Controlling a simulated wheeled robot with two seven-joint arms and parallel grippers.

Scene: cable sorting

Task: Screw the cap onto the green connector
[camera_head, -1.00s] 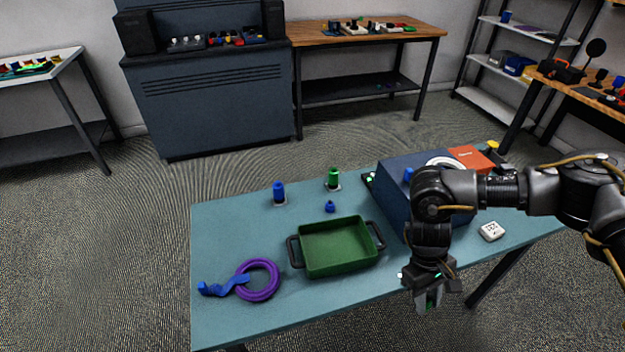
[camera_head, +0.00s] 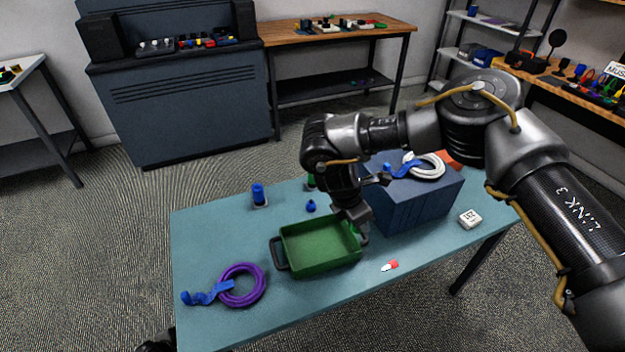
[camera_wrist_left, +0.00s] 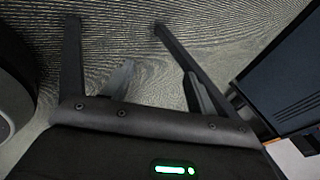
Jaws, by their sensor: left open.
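The green connector (camera_head: 311,181) stands at the back of the table, mostly hidden behind my right arm. A small blue cap-like piece (camera_head: 311,206) lies in front of it, apart from it. A blue connector (camera_head: 258,194) stands upright to the left on a small base. My right gripper (camera_head: 352,218) points down over the right back corner of the green tray; its fingers are too hidden to judge. My left gripper (camera_wrist_left: 160,74) is open and empty over the floor in the left wrist view, away from the connectors.
The green tray (camera_head: 321,270) looks empty. A purple ring (camera_head: 262,290) with a blue strap (camera_head: 205,294) lies at left. A dark blue box (camera_head: 415,205) with a white coil (camera_head: 430,166) stands at right. A red-and-white piece (camera_head: 389,266) lies near the front edge.

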